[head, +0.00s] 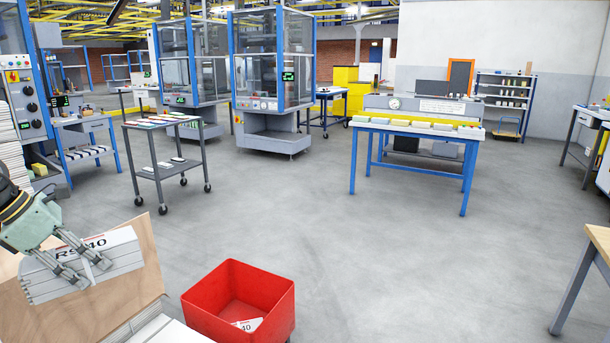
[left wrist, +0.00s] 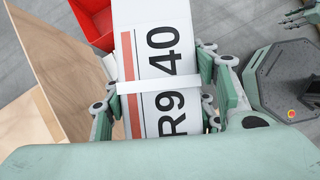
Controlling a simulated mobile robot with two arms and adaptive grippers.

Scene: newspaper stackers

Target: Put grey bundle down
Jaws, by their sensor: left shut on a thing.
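The grey bundle (head: 124,258) is a stack of folded sheets with a pale strap and dark lettering ending in 40. My left gripper (head: 92,272) is shut on it at the lower left of the head view, with the bundle in front of a plywood board. In the left wrist view the bundle (left wrist: 157,70) runs between the two jaws, with a red stripe along its left side. I cannot tell whether the bundle touches the board or anything below it. What seems to be my right gripper (left wrist: 300,16) shows partly at the top right of the wrist view.
The upright plywood board (head: 150,250) stands at lower left, with pale stacked sheets (head: 165,328) beside it. A red bin (head: 205,300) right of it holds a piece marked 40. A grey cart (head: 160,172) and a blue-legged table (head: 410,128) stand farther back. The middle floor is clear.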

